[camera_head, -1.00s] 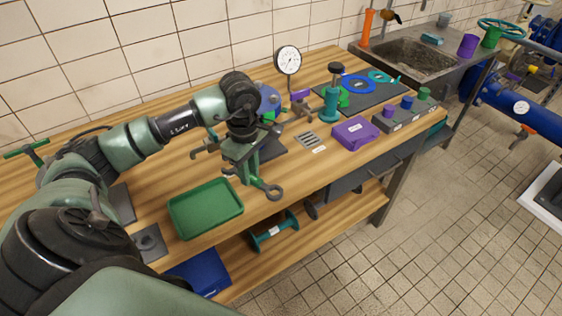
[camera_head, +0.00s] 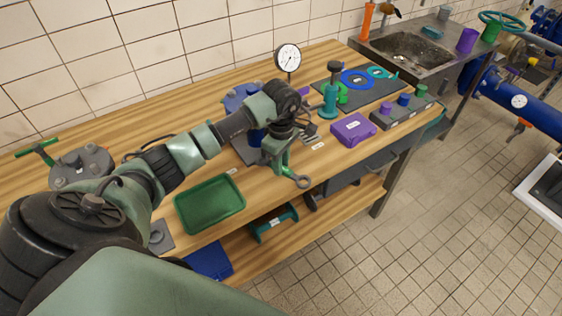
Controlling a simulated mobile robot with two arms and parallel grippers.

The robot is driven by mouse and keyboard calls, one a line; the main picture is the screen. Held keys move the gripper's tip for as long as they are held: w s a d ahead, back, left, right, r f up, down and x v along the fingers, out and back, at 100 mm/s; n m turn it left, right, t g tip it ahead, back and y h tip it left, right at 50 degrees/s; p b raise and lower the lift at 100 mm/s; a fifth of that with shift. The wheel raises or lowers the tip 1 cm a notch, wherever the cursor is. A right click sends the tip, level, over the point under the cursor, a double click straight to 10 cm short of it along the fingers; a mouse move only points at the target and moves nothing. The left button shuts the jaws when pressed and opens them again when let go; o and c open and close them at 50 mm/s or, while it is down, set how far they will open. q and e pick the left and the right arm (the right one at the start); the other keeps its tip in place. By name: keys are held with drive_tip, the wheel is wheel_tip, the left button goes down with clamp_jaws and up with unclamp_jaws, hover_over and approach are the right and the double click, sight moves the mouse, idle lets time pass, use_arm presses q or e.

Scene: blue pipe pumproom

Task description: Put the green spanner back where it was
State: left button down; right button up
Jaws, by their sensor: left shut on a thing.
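The green spanner (camera_head: 295,178) is in the jaws of my left gripper (camera_head: 279,163). Its ring end points toward the lower right, near the bench's front edge. Its other end is hidden behind or inside the gripper. The gripper points down over the middle of the wooden bench (camera_head: 150,122), to the right of the green tray (camera_head: 208,229). I cannot tell whether the spanner touches the bench top. My right gripper is not in view.
A purple box (camera_head: 353,129) lies right of the gripper, and a slotted grey plate lies partly hidden behind it. A dial gauge (camera_head: 288,58), a teal pump-like tool (camera_head: 329,100) and a dark mat with coloured rings (camera_head: 383,94) stand farther back. A sink (camera_head: 410,50) adjoins the bench.

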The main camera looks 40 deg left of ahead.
use_arm(q)
drive_tip(key=shift+f+b, duration=0.5)
drive_tip(key=shift+b, duration=0.05)
drive_tip(key=c, duration=1.3)
unclamp_jaws()
drive_tip(key=shift+o, duration=0.2)
drive_tip(key=shift+r+p, duration=0.25)
drive_tip(key=shift+p, duration=0.05)
drive_tip(key=shift+r+p, duration=0.45)
wheel_tip(320, 180, up, 12)
drive_tip(key=b, duration=0.4)
drive_tip(key=shift+f, duration=0.15)
